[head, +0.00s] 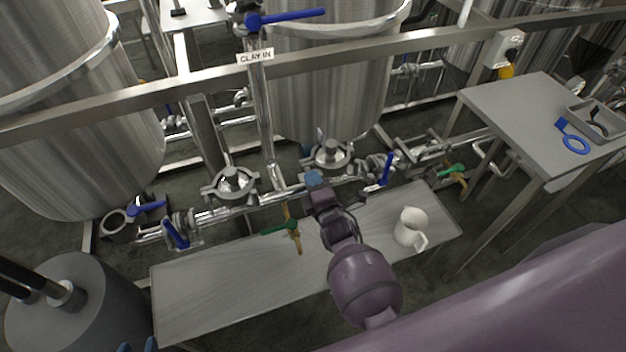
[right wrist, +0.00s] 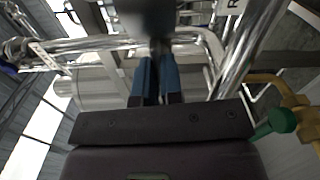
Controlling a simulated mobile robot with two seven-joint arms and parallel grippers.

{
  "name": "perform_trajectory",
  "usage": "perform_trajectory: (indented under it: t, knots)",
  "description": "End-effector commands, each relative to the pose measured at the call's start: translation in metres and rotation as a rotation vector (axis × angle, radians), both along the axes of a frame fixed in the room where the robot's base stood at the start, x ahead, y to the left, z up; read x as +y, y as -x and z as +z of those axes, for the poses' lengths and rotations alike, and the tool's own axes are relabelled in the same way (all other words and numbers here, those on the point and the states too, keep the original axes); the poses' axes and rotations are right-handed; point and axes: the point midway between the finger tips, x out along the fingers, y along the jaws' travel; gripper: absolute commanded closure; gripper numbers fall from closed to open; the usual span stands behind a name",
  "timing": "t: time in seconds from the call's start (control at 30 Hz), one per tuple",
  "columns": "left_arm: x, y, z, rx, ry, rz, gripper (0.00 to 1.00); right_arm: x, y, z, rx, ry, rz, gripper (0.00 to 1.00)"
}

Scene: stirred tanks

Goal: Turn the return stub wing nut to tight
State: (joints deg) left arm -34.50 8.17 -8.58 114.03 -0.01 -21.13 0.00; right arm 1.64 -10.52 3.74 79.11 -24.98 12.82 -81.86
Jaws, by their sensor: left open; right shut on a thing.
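My right gripper (head: 314,178) reaches over the bench to the pipework below the middle tank. In the right wrist view its two blue fingers (right wrist: 158,75) are close together and shut on a small part at the pipe (right wrist: 110,43). That part fits the return stub wing nut, but the fingers and a dark blurred shape hide it, so I cannot tell its angle.
Green-handled valves (head: 280,227) and blue-handled valves (head: 386,168) sit close to my right gripper. A steel rail (head: 330,62) crosses above. A side table (head: 520,112) stands at the right.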

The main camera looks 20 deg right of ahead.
Motion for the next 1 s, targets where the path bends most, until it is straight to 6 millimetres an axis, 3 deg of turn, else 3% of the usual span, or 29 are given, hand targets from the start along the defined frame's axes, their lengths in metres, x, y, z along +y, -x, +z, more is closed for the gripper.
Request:
perform_trajectory:
  t: [0.37,1.0]
  knots:
    - [0.0,-0.001,0.006,-0.006,0.0,-0.001,0.57,0.0,0.0,0.001,0.005,-0.183,0.0,1.0]
    - [0.0,-0.005,0.022,-0.02,0.0,-0.001,0.57,0.0,0.0,0.001,0.026,-0.784,0.001,1.0]
